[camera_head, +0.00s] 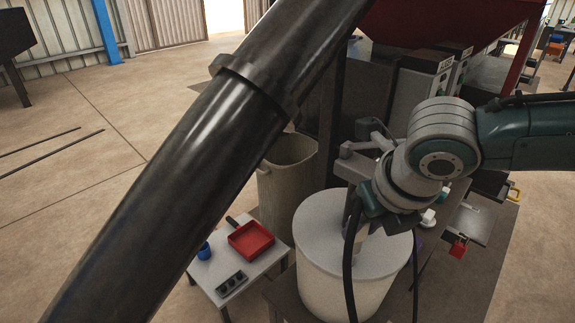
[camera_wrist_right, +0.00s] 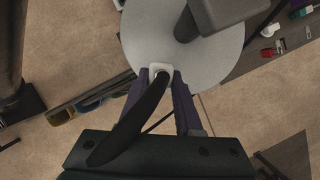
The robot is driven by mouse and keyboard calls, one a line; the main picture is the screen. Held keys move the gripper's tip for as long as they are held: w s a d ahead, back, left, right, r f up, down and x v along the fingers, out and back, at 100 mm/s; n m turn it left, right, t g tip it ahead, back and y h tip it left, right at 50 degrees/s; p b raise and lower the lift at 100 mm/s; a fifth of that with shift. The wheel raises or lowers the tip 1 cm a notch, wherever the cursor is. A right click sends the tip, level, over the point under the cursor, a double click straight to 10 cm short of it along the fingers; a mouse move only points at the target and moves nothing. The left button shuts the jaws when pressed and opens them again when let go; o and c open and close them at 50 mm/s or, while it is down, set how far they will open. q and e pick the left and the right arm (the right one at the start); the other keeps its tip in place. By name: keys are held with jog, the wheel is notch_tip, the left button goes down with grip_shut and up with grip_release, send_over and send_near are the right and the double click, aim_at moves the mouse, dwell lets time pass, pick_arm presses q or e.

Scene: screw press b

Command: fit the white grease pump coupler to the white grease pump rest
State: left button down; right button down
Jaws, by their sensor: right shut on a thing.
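My right gripper (camera_wrist_right: 161,82) has its two purple fingers on either side of the white coupler (camera_wrist_right: 160,70) and is shut on it. A thick black hose (camera_wrist_right: 130,125) runs from the coupler back toward the gripper body. In the right wrist view the coupler shows over the near edge of the round pale lid of the drum (camera_wrist_right: 150,35). The white drum (camera_head: 340,285) stands below my right arm in the head view, where the arm hides much of the gripper. I cannot make out the white rest for certain. My left gripper is not in view.
A grey pump head (camera_wrist_right: 225,12) stands over the lid. A big dark tube (camera_head: 200,160) crosses the head view. A beige bin (camera_head: 285,185) stands behind the drum. A small table (camera_head: 215,270) holds a red tray (camera_head: 251,240). Small white things (camera_head: 428,218) lie right of the drum.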

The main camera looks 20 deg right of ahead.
dwell(0.4)
jog(key=shift+f, duration=0.2)
jog(key=shift+f+b, duration=0.75)
jog(key=shift+f, duration=0.45)
jog(key=c, duration=0.5)
grip_release()
